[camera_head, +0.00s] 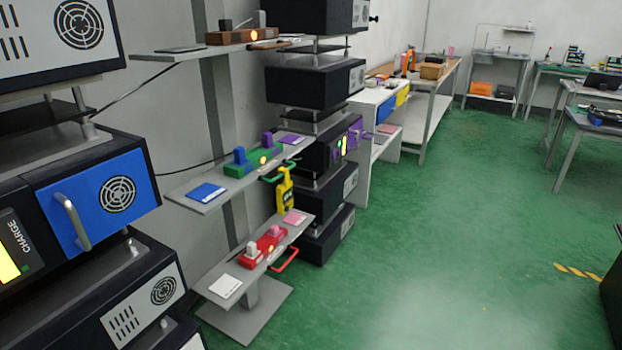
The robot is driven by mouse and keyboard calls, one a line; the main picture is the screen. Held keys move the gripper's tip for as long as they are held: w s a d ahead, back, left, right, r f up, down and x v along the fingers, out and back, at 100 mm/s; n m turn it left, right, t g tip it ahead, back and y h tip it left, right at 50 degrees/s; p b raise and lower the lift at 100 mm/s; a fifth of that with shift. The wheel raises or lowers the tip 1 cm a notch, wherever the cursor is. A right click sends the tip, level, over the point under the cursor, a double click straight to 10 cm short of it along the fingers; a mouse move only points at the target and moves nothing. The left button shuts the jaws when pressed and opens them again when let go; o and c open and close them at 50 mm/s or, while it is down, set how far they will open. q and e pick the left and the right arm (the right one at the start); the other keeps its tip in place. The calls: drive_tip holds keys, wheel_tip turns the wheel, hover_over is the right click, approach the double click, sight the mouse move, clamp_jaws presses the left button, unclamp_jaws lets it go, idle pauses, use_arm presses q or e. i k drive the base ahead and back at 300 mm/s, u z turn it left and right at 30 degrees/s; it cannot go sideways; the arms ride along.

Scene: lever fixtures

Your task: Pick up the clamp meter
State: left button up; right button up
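A yellow and black device (284,190), which looks like the clamp meter, is upright at the front edge of the middle shelf (182,188) of a grey stand. Its top is right by a green handle (272,177) there; I cannot tell whether it hangs from that handle. It is small in the head view, so its jaw is not clear. Neither of my grippers shows in this view.
The lower shelf (213,272) holds a red fixture (262,247) with a red handle sticking out. Black cabinets stand at left, one with a blue panel (98,198), and behind the stand. Workbenches line the back. The green floor (430,230) at centre right is open.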

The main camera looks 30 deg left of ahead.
sight(285, 190)
drive_tip(key=u, duration=0.75)
drive_tip(key=i, duration=1.15)
drive_tip(key=u, duration=1.3)
drive_tip(key=i, duration=0.2)
drive_tip(key=u, duration=0.25)
